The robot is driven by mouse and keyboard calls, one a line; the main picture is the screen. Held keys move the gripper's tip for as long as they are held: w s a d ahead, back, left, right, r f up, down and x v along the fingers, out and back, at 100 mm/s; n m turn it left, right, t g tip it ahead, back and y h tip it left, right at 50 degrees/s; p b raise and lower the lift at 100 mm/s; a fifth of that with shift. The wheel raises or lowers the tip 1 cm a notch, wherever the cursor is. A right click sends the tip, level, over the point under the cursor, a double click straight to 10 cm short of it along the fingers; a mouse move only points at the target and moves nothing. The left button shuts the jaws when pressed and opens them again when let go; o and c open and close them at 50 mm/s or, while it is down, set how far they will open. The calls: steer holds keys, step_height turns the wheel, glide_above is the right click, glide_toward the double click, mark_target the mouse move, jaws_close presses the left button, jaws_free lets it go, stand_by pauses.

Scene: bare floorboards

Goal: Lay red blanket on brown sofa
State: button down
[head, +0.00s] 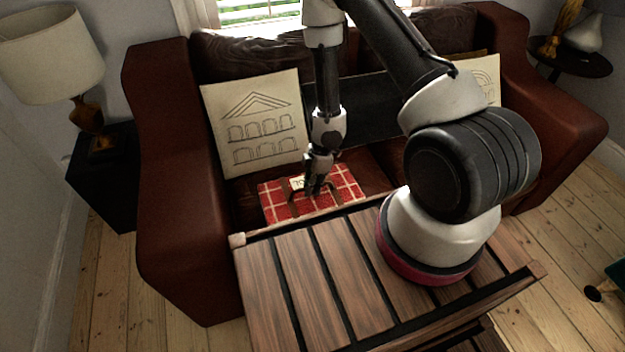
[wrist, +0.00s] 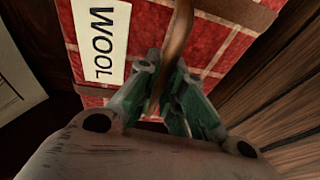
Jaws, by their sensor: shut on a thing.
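The red blanket (head: 341,183) is a folded bundle with a white check, brown straps and a handle. It is over the seat of the brown sofa (head: 178,150), close behind the slatted wooden surface; I cannot tell whether it touches the seat. My gripper (head: 313,190) is above the blanket, shut on its brown strap handle. In the wrist view the blanket (wrist: 215,42) shows a white label reading WOOL, and the handle runs between the fingers of my gripper (wrist: 172,105). The blanket's underside is hidden.
A cream cushion (head: 256,122) with a building drawing leans on the sofa's back at left; another (head: 487,78) is partly hidden at right. A slatted wooden surface (head: 300,275) lies in front of the seat. A lamp (head: 55,55) stands at left and a round side table (head: 575,62) at right.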

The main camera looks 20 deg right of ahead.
steer(key=shift+f, duration=0.75)
steer(key=c, duration=1.5)
jaws_free()
steer(key=v, duration=1.2)
